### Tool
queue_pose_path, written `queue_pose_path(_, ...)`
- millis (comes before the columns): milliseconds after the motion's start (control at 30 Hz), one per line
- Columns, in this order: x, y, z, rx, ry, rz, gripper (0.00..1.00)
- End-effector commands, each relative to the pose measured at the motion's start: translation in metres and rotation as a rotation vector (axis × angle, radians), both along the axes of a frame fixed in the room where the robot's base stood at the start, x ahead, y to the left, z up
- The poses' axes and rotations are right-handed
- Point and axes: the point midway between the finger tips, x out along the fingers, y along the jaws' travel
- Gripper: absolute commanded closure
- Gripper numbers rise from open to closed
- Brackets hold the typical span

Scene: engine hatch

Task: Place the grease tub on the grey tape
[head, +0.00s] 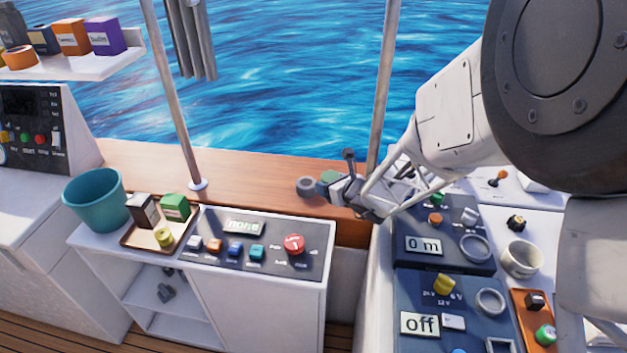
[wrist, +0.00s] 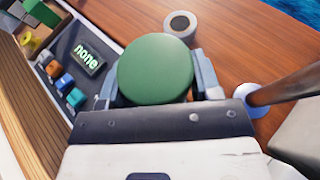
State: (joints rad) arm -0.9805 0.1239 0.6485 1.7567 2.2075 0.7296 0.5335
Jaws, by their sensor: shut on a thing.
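The grease tub, with a round green lid, is between the jaws of my gripper (wrist: 160,82) in the wrist view (wrist: 155,65). In the head view the green tub (head: 329,177) shows at the tip of my gripper (head: 338,186), partly hidden by it. The grey tape (head: 307,186) is a roll lying flat on the wooden ledge, just left of the tub.
A thin metal post (head: 178,110) stands on the ledge to the left; another post (head: 385,80) rises behind my gripper. A switch panel (head: 262,243) with a red button lies in front, left. Dark control panels (head: 445,255) lie at right. The ledge (head: 245,180) between is clear.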

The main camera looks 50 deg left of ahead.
Motion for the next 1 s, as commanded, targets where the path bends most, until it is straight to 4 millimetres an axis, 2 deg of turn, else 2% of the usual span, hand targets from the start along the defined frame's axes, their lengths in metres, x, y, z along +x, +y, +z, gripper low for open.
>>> queue_pose_path(133, -0.016, 0.009, -0.017, -0.001, 0.002, 0.084, 0.69)
queue_pose_path(400, -0.037, 0.018, -0.035, -0.001, 0.003, 0.188, 0.69)
queue_pose_path(1000, -0.040, 0.021, -0.038, -0.001, 0.003, 0.212, 0.69)
